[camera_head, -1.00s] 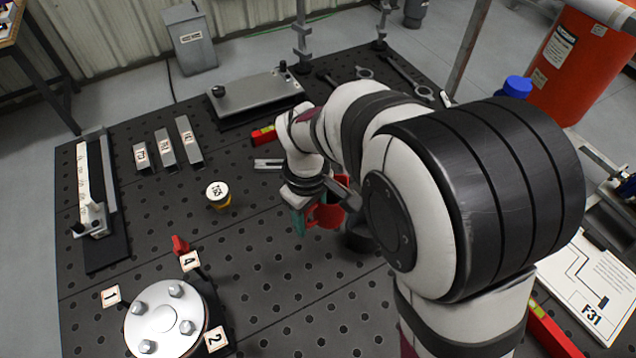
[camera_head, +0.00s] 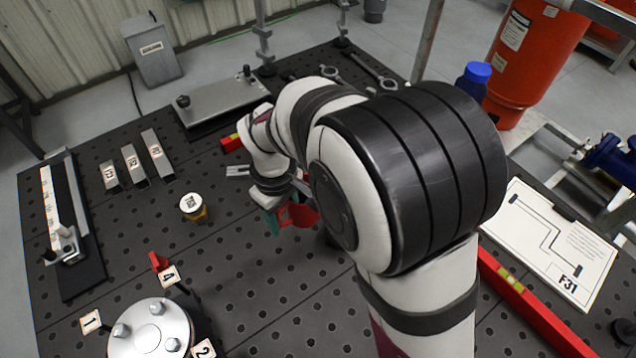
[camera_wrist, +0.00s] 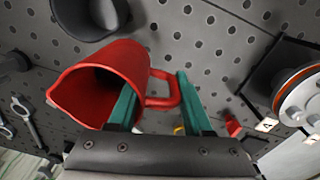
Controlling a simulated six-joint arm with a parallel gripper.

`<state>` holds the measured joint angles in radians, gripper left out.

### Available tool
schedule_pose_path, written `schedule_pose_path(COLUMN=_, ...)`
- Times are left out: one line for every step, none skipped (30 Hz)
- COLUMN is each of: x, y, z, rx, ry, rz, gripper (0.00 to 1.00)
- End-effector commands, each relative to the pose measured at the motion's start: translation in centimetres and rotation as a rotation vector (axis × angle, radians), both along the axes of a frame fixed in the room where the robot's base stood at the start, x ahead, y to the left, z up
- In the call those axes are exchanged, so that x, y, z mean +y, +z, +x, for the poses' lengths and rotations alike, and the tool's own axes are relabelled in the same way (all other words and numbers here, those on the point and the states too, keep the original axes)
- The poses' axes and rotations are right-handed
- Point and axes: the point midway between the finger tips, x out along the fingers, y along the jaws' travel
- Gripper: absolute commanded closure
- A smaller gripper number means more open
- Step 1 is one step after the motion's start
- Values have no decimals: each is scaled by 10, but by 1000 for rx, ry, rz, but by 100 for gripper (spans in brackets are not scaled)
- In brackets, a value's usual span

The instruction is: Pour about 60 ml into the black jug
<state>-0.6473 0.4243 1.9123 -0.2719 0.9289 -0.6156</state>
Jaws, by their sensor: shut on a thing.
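My gripper (camera_wrist: 155,105) has teal fingers shut on the handle of a red jug (camera_wrist: 100,80), held above the table. In the wrist view the jug's mouth and spout face the lower left; I cannot tell its exact tilt or see liquid in it. The red jug also shows in the head view (camera_head: 300,214), partly hidden by my arm. The black jug (camera_wrist: 80,22) is at the top left of the wrist view, cut off by the edge, close to the red jug but apart in the picture. In the head view my arm mostly hides it.
The dark perforated table (camera_head: 240,280) has free room in front. A yellow container with a white lid (camera_head: 193,208) stands left of my gripper. A round flange (camera_head: 150,330) with numbered tags is at front left. A red level (camera_head: 525,300) lies at the right.

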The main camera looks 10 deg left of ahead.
Motion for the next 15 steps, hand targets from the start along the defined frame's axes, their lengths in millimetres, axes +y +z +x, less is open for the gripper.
schedule_pose_path(x=4, y=-4, z=4, rx=1, ry=-45, rz=0, gripper=100)
schedule_pose_path(x=8, y=-6, z=7, rx=1, ry=-82, rz=0, gripper=100)
schedule_pose_path(x=13, y=-10, z=12, rx=2, ry=-140, rz=1, gripper=100)
schedule_pose_path(x=16, y=-13, z=15, rx=2, ry=-186, rz=1, gripper=100)
schedule_pose_path(x=20, y=-16, z=18, rx=3, ry=-235, rz=1, gripper=100)
schedule_pose_path(x=26, y=-22, z=23, rx=3, ry=-304, rz=1, gripper=100)
schedule_pose_path(x=31, y=-26, z=27, rx=4, ry=-360, rz=1, gripper=100)
schedule_pose_path(x=36, y=-30, z=31, rx=4, ry=-417, rz=1, gripper=100)
schedule_pose_path(x=42, y=-37, z=36, rx=4, ry=-495, rz=2, gripper=100)
schedule_pose_path(x=47, y=-42, z=40, rx=4, ry=-555, rz=2, gripper=100)
schedule_pose_path(x=51, y=-47, z=43, rx=4, ry=-613, rz=2, gripper=100)
schedule_pose_path(x=56, y=-53, z=47, rx=4, ry=-687, rz=2, gripper=100)
schedule_pose_path(x=60, y=-57, z=50, rx=4, ry=-736, rz=2, gripper=100)
schedule_pose_path(x=63, y=-61, z=52, rx=4, ry=-781, rz=2, gripper=100)
schedule_pose_path(x=66, y=-65, z=54, rx=4, ry=-833, rz=2, gripper=100)
